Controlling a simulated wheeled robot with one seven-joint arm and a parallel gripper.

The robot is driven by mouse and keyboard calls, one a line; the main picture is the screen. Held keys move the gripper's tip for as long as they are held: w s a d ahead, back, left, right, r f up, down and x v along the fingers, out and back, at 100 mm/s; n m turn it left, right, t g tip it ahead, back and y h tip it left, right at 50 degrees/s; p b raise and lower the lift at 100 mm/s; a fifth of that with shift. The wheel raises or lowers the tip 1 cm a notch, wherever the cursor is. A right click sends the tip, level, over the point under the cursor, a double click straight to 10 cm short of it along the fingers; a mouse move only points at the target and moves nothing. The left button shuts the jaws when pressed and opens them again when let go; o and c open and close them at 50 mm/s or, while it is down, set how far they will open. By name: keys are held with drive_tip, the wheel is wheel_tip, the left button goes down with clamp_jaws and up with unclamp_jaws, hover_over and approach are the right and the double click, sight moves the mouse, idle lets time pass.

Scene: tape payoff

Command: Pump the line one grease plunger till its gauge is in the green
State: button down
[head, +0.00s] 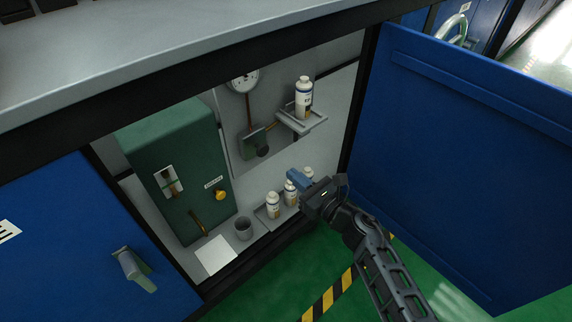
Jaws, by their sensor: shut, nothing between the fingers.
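A round white gauge (243,80) is at the top of the open cabinet, its upper part cut off by the cabinet's top edge. Its needle and green band are too small to read. A copper pipe runs down from it to a grey block (254,141) with a dark round end. A green box (160,150) to the left carries a yellow knob (221,194) under a small label. I cannot tell which part is the line one plunger. My gripper (296,178) is shut and empty, in front of the lower bottles, right of and below the grey block.
A white bottle (304,98) stands on a small shelf (302,121). Several bottles (273,205) stand on a low tray, partly behind my gripper. A grey cup (243,228) and white sheet (215,256) are left of them. An open blue door (460,150) bounds the right.

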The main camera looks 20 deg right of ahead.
drive_tip(key=shift+v, duration=0.9)
idle(0.7)
